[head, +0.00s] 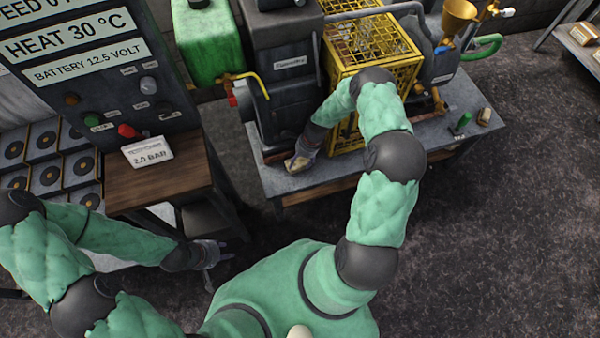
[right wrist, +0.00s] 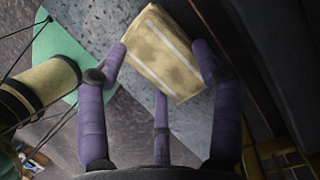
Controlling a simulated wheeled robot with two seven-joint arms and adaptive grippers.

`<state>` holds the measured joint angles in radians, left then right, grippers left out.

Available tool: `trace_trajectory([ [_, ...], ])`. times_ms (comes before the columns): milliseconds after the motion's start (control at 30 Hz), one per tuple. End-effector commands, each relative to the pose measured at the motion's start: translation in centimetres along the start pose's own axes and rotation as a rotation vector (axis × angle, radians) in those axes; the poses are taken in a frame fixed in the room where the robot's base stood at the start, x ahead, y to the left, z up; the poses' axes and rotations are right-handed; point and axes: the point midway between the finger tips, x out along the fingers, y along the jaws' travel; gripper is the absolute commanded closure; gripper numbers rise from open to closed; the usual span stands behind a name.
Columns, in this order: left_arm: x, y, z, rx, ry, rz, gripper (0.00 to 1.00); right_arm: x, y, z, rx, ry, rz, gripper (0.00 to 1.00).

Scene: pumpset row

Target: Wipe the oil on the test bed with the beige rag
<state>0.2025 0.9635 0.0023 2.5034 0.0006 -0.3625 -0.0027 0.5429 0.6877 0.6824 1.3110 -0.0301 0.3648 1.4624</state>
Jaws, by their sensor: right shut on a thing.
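The beige rag (right wrist: 165,55), a folded pad with pale stripes and darker stains, is between the purple fingers of my right gripper (right wrist: 163,65). In the head view my right gripper (head: 303,155) is shut on the rag (head: 296,163), low at the front left corner of the grey test bed (head: 340,176), beside the dark engine. I cannot tell whether the rag touches the bed top. No oil patch shows clearly; the gripper and rag hide part of the corner. My left gripper (head: 218,252) is open and empty, low in front of the console, away from the bed.
The dark engine (head: 285,85) and yellow cage (head: 370,65) stand close behind my right gripper. A green tank (head: 206,40) is at the back left. A control console (head: 120,90) with a wooden shelf (head: 160,185) stands left. A green-handled item (head: 463,121) is on the bed's right end.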

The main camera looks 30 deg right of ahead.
Motion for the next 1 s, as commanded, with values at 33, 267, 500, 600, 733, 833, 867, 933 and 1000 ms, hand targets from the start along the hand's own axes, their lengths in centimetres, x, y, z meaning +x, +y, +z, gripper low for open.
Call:
trace_trajectory([
  [33, 0.8, -0.3, 0.0, 0.0, 0.0, 0.0, 0.6, 0.5, 0.0, -0.1, -0.001, -0.001, -0.004, 0.7],
  [267, 1.1, -0.4, 0.0, 0.0, 0.0, 0.0, 0.6, 0.3, 0.0, -0.1, -0.002, -0.002, -0.009, 0.7],
  [500, 0.6, -0.2, 0.0, 0.0, 0.0, 0.0, 0.6, -0.3, 0.0, 0.1, -0.003, -0.002, -0.009, 0.7],
  [600, -0.2, 0.1, 0.0, 0.0, 0.0, 0.0, 0.6, -1.2, 0.1, 0.4, -0.003, -0.002, -0.009, 0.7],
  [733, -1.2, 0.5, 0.1, 0.0, 0.0, 0.0, 0.6, -2.6, 0.1, 0.8, -0.003, -0.002, -0.009, 0.7],
  [833, -1.9, 0.7, 0.1, 0.0, 0.0, 0.0, 0.6, -3.5, 0.2, 1.1, -0.003, -0.002, -0.009, 0.7],
  [867, -2.0, 0.7, 0.1, 0.0, 0.0, 0.0, 0.6, -3.6, 0.2, 1.1, -0.003, -0.002, -0.009, 0.7],
  [933, -2.1, 0.8, 0.1, 0.0, 0.0, 0.0, 0.6, -3.7, 0.2, 1.2, -0.003, -0.002, -0.009, 0.7],
  [1000, -2.0, 0.7, 0.1, 0.0, 0.0, 0.0, 0.6, -3.6, 0.2, 1.1, -0.003, -0.002, -0.008, 0.7],
])
